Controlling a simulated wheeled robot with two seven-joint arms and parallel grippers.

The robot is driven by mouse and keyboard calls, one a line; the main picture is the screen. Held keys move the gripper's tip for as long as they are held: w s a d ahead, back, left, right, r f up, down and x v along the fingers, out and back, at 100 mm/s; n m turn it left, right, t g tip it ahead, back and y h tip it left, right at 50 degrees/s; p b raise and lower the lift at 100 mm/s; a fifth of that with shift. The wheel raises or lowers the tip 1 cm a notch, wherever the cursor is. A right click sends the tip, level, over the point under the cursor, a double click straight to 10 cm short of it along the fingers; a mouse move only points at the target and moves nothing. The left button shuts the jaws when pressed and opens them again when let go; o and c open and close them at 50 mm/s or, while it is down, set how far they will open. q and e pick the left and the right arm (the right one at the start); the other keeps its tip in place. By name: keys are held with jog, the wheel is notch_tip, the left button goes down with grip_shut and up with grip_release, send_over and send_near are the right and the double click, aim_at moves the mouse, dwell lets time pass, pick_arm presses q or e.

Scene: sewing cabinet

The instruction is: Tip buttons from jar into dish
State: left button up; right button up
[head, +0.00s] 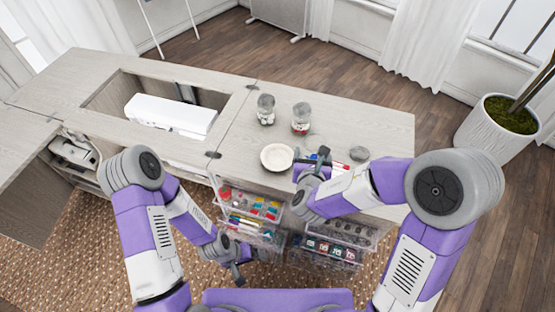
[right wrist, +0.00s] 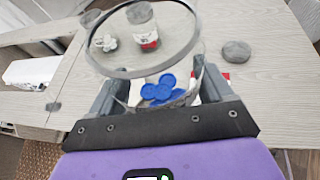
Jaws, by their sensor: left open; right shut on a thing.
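My right gripper (right wrist: 163,95) is shut on a clear glass jar (right wrist: 190,32) with an open round rim. Several blue buttons (right wrist: 162,90) lie inside it. In the head view my right gripper (head: 314,163) is over the cabinet top's front edge, just right of the dish, and mostly hides the held jar. The small cream dish (head: 277,157) is on the cabinet top and looks empty. I cannot make it out in the right wrist view. I cannot tell how far the jar is tilted. My left gripper (head: 236,268) is open and empty, low before the drawers.
Two more jars, one with pale contents (head: 265,109) and one with red (head: 301,119), stand behind the dish. A grey round disc (head: 358,153) lies to the right. Clear drawers (head: 250,205) of sewing supplies stick out in front. A white machine (head: 172,114) sits in the cabinet opening.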

jog(key=a+f+n+y+b, duration=0.2)
jog(key=a+f+b, duration=0.2)
jog(key=a+f, duration=0.2)
jog(key=a+f+n+y+b, duration=0.2)
jog(key=a+f+b, duration=0.2)
jog(key=a, duration=0.7)
notch_tip(320, 180, down, 2)
jog(key=shift+s+f, duration=0.1)
jog(key=shift+s, duration=0.35)
jog(key=r+m+g+y, duration=0.1)
jog(key=g, duration=0.1)
jog(key=w+r+m+g, duration=0.1)
jog(key=r, duration=0.1)
jog(key=d+r+m+g+y, duration=0.1)
jog(key=g, duration=0.1)
jog(key=shift+w+r+g+y+p, duration=0.2)
jog(key=shift+w+g+y+p, duration=0.1)
jog(key=shift+w, duration=0.1)
jog(key=g+p, duration=0.1)
jog(key=p, duration=0.1)
jog(key=m+y+p, duration=0.1)
jog(key=p, duration=0.1)
jog(key=shift+s+f+g, duration=0.15)
jog(key=shift+f+g, duration=0.2)
jog(key=shift+g, duration=0.05)
